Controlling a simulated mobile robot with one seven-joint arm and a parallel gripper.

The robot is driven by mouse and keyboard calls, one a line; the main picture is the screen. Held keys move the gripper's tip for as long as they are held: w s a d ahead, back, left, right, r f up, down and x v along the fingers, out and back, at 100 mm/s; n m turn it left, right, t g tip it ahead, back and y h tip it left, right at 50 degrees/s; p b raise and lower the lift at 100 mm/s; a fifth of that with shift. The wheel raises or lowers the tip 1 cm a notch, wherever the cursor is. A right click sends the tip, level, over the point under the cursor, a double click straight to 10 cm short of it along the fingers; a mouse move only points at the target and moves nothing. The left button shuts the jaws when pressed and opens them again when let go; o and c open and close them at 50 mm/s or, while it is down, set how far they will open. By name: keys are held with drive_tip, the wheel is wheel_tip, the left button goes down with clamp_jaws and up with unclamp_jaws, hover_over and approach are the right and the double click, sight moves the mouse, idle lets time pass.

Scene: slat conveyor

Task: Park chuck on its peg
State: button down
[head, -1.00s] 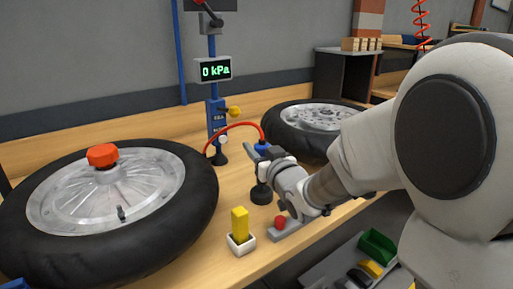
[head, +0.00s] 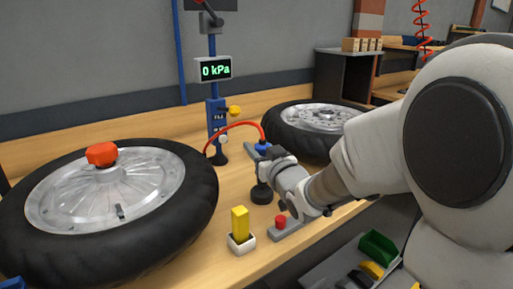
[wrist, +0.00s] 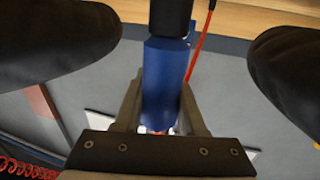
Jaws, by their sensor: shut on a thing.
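The chuck (head: 262,147) is a blue cylinder on the end of a red hose (head: 236,125). My gripper (head: 266,153) is shut on it above the bench. In the wrist view the blue chuck (wrist: 165,75) lies between the two fingers. A short black post with a round base (head: 262,192) stands on the bench just below my gripper and looks like the peg. My gripper partly hides its top, so I cannot tell whether the chuck touches it.
A large tyre (head: 195,200) with a red knob (head: 102,153) lies at left, another tyre (head: 285,130) behind my gripper. A blue gauge post (head: 216,120) reads 0 kPa. A yellow block (head: 240,222) and a red button (head: 281,221) stand near the front edge.

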drive_tip(key=shift+f+b, duration=0.85)
idle(0.3)
drive_tip(key=shift+c, duration=2.1)
unclamp_jaws()
drive_tip(key=shift+r, duration=0.1)
wheel_tip(320, 180, up, 11)
drive_tip(key=p, duration=0.7)
